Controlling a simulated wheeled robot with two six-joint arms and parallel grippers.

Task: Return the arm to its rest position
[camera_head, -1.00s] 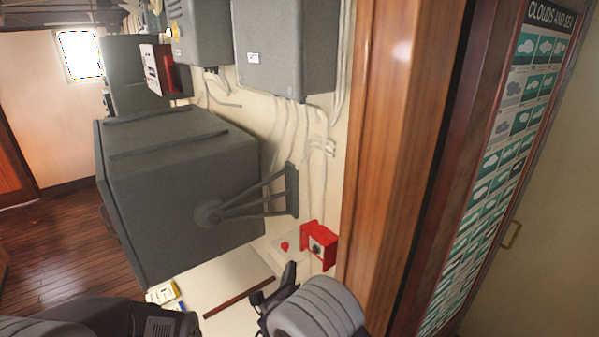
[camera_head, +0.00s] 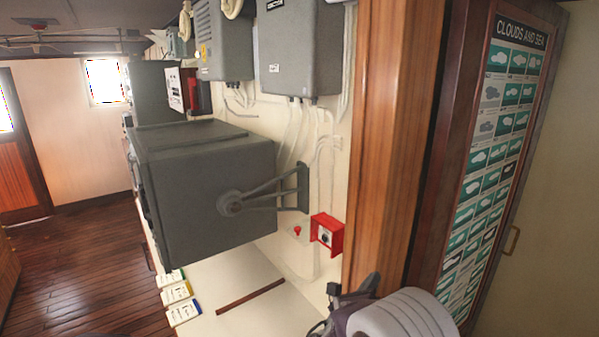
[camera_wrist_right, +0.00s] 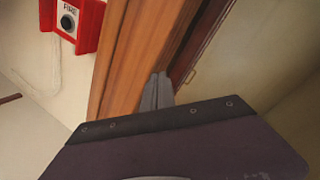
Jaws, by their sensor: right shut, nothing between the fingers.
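My right arm (camera_head: 402,314) shows at the bottom of the head view, to the right of the middle. It is in front of the foot of the wooden post, below and right of the red box. In the right wrist view my right gripper (camera_wrist_right: 158,86) shows as narrow grey fingers past the dark wrist housing. The fingers are together and hold nothing. The wooden trim is behind them. My left gripper is not in view.
A red fire box (camera_head: 327,233) is on the wall near my right arm; it also shows in the wrist view (camera_wrist_right: 72,22). A wooden post (camera_head: 390,140) and a cloud chart (camera_head: 500,150) are right. Wooden floor (camera_head: 80,270) is open at left.

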